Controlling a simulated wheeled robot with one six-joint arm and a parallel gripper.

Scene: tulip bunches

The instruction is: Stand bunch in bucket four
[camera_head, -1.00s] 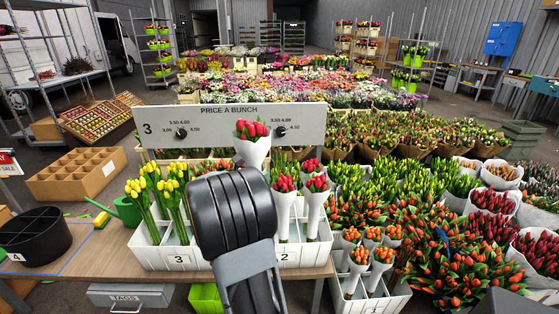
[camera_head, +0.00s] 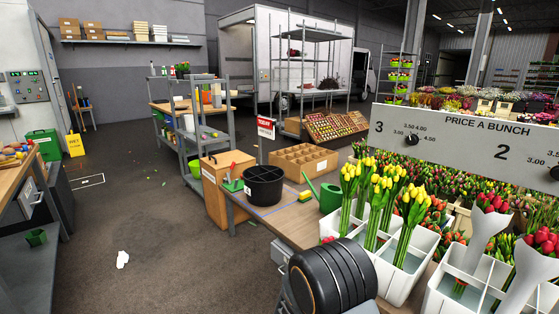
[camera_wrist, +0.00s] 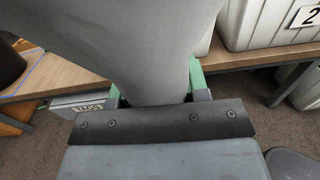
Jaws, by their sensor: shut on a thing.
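Bucket four is the round black bucket (camera_head: 264,192) with inner dividers. It stands upright on the wooden bench beside a blue tape line, and no flowers show in it. Its dark side also shows at the left edge of the wrist view (camera_wrist: 9,62). My gripper (camera_wrist: 155,88) has green-edged fingers, shut around the grey-white paper wrap of a bunch (camera_wrist: 150,45). The wrap widens toward the top of the wrist view; its blooms are out of frame. The head view shows my black arm link low in the middle, but neither the held bunch nor the gripper.
A green watering can (camera_head: 329,197) stands right of the bucket, before the white bucket of yellow tulips (camera_head: 402,283). A cardboard divider box (camera_head: 304,163) is behind it. The price board (camera_head: 466,143) stands above the white buckets. Open floor (camera_head: 170,240) lies to the left.

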